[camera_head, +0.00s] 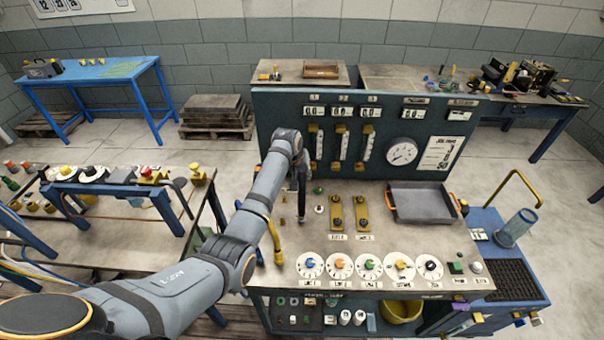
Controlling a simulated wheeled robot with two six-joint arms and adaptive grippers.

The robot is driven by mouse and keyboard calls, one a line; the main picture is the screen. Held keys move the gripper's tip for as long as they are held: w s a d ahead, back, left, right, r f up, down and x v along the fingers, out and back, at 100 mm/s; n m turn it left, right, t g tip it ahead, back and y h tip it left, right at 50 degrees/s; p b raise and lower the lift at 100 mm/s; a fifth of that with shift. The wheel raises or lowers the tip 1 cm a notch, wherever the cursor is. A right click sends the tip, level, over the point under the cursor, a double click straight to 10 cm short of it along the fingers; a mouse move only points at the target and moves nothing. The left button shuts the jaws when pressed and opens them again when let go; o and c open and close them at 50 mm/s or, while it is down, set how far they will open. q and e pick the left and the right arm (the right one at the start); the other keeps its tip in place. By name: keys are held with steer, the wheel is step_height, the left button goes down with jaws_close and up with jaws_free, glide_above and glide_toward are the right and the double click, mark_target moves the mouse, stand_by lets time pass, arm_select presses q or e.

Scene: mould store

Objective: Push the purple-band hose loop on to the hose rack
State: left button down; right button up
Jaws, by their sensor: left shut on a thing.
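My left gripper (301,190) is dark and points down over the left part of the grey console top. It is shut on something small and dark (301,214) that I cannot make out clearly. No hose loop with a purple band can be made out. A small purple piece (462,304) shows at the console's front right corner, and I cannot tell what it is. I cannot pick out the hose rack for certain. My right gripper is not in view.
The console's upright panel (270,130) with gauges stands behind the gripper. A row of white dials (340,266) lines the front. A grey tray (422,204) sits at the right.

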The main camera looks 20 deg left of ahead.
arm_select(q)
steer(key=shift+r, duration=0.1)
steer(key=c, duration=1.1)
jaws_free()
steer(key=shift+d, duration=0.1)
steer(key=v, duration=1.2)
